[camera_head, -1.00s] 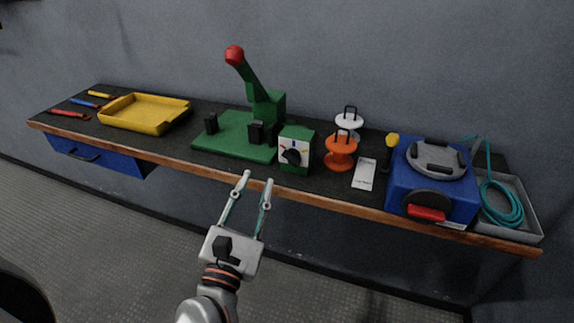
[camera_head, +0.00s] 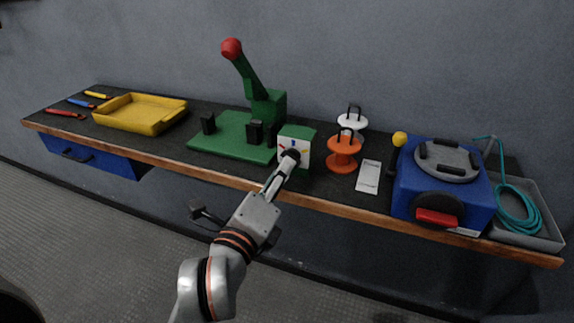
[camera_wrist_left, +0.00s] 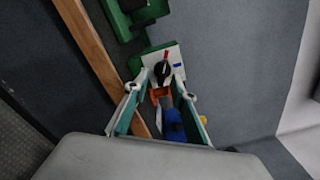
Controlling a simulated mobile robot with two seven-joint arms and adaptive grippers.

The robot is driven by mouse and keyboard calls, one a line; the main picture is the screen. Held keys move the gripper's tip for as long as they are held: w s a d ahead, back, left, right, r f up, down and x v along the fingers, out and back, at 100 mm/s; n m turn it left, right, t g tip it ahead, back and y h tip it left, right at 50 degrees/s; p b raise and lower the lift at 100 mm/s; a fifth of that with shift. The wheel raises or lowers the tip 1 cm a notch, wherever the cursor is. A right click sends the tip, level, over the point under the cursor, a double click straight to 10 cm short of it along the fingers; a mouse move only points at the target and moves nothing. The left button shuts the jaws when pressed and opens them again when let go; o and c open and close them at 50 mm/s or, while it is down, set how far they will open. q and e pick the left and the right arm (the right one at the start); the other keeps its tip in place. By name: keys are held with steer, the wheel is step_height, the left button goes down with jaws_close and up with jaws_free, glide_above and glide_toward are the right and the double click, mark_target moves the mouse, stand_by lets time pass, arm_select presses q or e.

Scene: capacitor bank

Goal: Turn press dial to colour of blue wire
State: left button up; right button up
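The press dial is a black knob (camera_wrist_left: 162,71) on a white face (camera_wrist_left: 177,60) with small coloured marks, including red and blue. My left gripper (camera_head: 286,164) is at the dial's front. In the left wrist view its two fingers (camera_wrist_left: 161,91) are apart, with the knob between and just beyond the tips; contact cannot be told. Red, blue (camera_head: 81,103) and yellow slim items lie at far left; whether they are wires is unclear. My right gripper is out of view.
The green press (camera_head: 228,132) with a red-knobbed lever stands left of the dial. An orange spool (camera_head: 342,150), white card (camera_head: 369,176) and blue box (camera_head: 411,189) are to its right. A yellow tray (camera_head: 141,127) sits left. The wooden table edge (camera_head: 215,176) runs below my gripper.

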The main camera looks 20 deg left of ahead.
arm_select(q)
steer(key=shift+w+r, duration=0.2)
steer(key=shift+w, duration=0.35)
steer(key=shift+w+r, duration=0.15)
steer(key=shift+w, duration=0.4)
steer(key=shift+w+f, duration=0.1)
steer(key=shift+w, duration=0.55)
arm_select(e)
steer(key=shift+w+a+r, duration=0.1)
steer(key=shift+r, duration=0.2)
arm_select(q)
steer(key=shift+s, duration=0.1)
jaws_close()
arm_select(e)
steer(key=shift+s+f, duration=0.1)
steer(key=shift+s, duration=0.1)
